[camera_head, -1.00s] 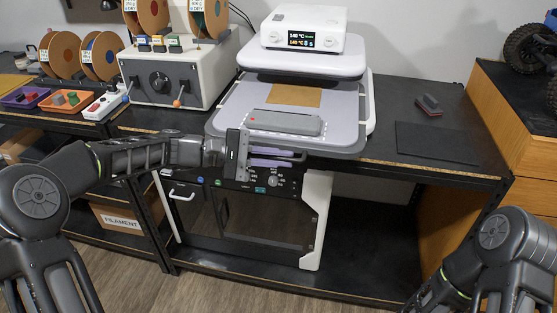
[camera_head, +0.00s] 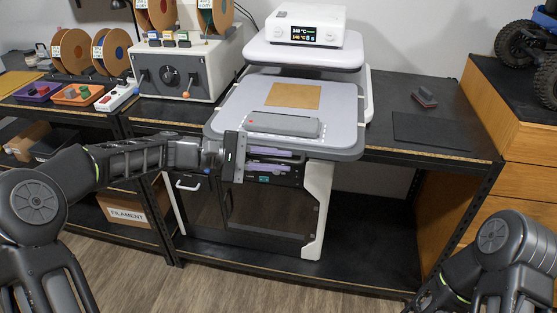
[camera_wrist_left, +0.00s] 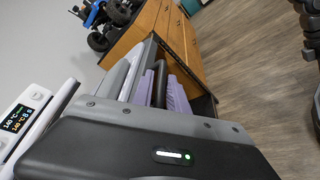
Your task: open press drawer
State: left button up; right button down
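The heat press (camera_head: 305,55) stands on the black table. Its grey drawer (camera_head: 225,125), the lower plate, sticks out toward me past the table's front edge, with a brown sheet (camera_head: 294,95) and a grey bar (camera_head: 283,124) on top. My left gripper (camera_head: 272,160) is at the drawer's front, just below the plate. Its lilac fingers lie above and below a dark handle bar, which shows between them in the left wrist view (camera_wrist_left: 159,84); they look closed on it. The gripper body hides part of the drawer's front. My right arm shows at lower right, its gripper out of frame.
Under the table is a dark-fronted cabinet (camera_head: 270,205) with white sides. A control box (camera_head: 187,68) and filament spools (camera_head: 113,50) stand at left. A black mat (camera_head: 432,130) and a wooden cabinet (camera_head: 535,160) are at right. The floor before me is clear.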

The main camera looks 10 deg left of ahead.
pick_arm(q)
jog(key=v, duration=0.7)
jog(key=shift+a+b, duration=0.35)
jog(key=shift+b, duration=0.1)
jog(key=shift+s, duration=0.1)
